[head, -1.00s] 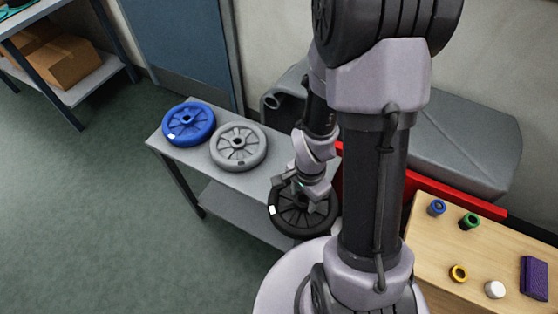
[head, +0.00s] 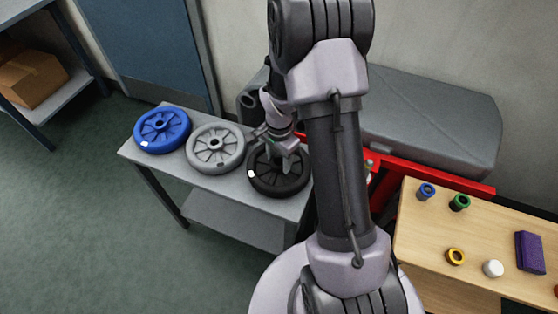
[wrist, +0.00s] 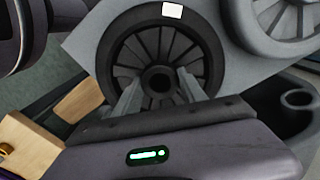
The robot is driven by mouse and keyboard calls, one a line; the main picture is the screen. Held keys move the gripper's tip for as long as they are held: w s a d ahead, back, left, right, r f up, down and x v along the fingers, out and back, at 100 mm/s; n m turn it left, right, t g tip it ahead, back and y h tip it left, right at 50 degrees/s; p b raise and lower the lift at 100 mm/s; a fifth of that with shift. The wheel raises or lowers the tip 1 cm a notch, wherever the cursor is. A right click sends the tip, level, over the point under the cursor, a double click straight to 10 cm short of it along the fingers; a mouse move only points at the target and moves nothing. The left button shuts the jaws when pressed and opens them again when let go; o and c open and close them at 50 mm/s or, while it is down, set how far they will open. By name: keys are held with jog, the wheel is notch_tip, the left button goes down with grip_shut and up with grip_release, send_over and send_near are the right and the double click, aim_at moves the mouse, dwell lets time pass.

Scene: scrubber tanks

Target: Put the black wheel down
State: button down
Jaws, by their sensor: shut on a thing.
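The black wheel (head: 266,182) lies flat at the right end of the grey bench (head: 232,187), beside the grey wheel (head: 216,148). I cannot tell whether it touches the bench top or hangs just above it. My gripper (head: 280,163) points down and is shut on the wheel at its middle. In the wrist view the two fingers (wrist: 160,95) stand either side of the hub of the black wheel (wrist: 118,55). A white patch shows on its rim. The arm hides part of the bench's right end.
A blue wheel (head: 163,130) lies at the bench's left end. A wooden table (head: 420,232) at right holds small coloured items and a purple block (head: 529,252). A red bar (head: 440,180) and a grey tank (head: 440,130) stand behind. A lower shelf (head: 235,222) is empty.

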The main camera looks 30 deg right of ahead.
jog(key=shift+f, duration=0.1)
jog(key=c, duration=0.7)
grip_release()
jog(key=shift+o, duration=0.2)
jog(key=s+a+r+n+t+p, duration=0.1)
jog(key=a+r+p, duration=0.15)
jog(key=r, duration=0.85)
jog(key=s+a+r+n+t+p, duration=0.1)
jog(key=a+r+n+p, duration=0.15)
jog(key=r, duration=0.85)
jog(key=s+a+r+n+t+y, duration=0.2)
jog(key=s+a+r+n, duration=0.5)
jog(key=s+a+r, duration=0.4)
jog(key=s+r+t, duration=0.1)
jog(key=s, duration=0.3)
jog(key=shift+s+a+r+t, duration=0.15)
jog(key=shift+r+t, duration=0.1)
jog(key=shift+t, duration=0.15)
